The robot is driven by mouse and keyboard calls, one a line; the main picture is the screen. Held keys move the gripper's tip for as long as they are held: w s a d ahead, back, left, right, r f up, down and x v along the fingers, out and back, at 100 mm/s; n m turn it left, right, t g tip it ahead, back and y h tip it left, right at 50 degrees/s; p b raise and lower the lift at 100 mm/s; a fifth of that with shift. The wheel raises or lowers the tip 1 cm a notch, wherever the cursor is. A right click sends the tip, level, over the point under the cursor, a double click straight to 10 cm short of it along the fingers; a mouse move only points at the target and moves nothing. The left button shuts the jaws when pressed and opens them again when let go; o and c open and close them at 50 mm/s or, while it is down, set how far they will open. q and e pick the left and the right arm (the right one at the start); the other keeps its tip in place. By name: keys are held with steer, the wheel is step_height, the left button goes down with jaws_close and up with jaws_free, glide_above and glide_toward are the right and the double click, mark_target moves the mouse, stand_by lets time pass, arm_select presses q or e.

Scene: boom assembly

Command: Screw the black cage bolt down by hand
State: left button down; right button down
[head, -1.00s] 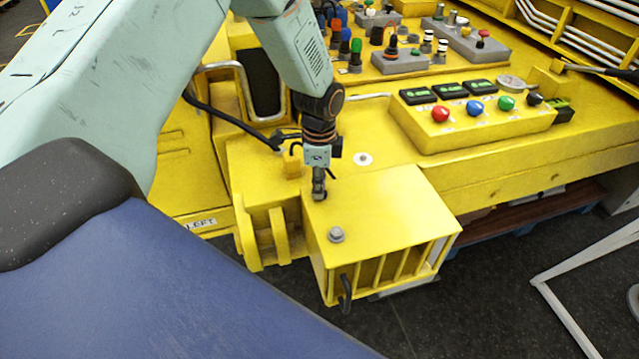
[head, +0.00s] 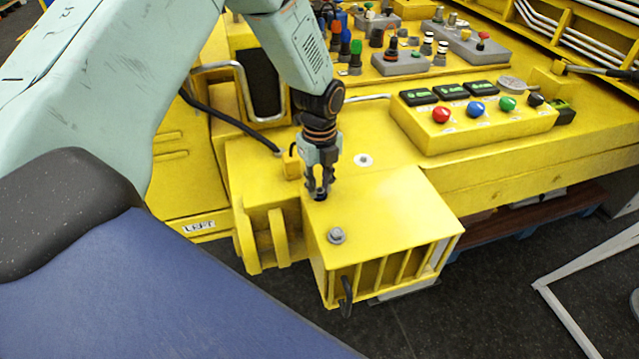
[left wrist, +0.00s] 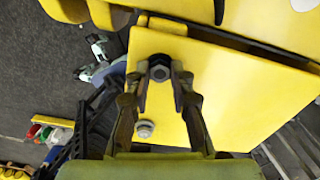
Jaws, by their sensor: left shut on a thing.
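The black cage bolt (left wrist: 160,73) sits at the back corner of the yellow cage's top plate. In the head view only a dark bit of the bolt (head: 320,196) shows under the fingers. My left gripper (head: 319,190) points down over it, with its two fingers on either side of the bolt head; it also shows in the left wrist view (left wrist: 160,88). The gripper is shut on the bolt. The yellow cage (head: 385,215) has a barred front. How deep the bolt sits is hidden. My right gripper is in neither view.
A grey bolt (head: 336,235) stands on the cage top nearer the front. A black hook (head: 346,295) hangs at the cage's front corner. A button box (head: 480,115) with red, blue and green buttons stands to the right. A bent metal handle (head: 240,85) is at the left.

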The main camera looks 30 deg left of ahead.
arm_select(q)
steer(key=shift+w+r+m, duration=0.25)
steer(key=shift+w+m, duration=0.05)
steer(key=shift+m, duration=0.8)
steer(key=c, duration=1.4)
jaws_free()
steer(key=shift+c, duration=0.2)
steer(key=shift+o, duration=1.4)
steer(key=shift+s, duration=0.25)
steer(key=shift+f, duration=0.1)
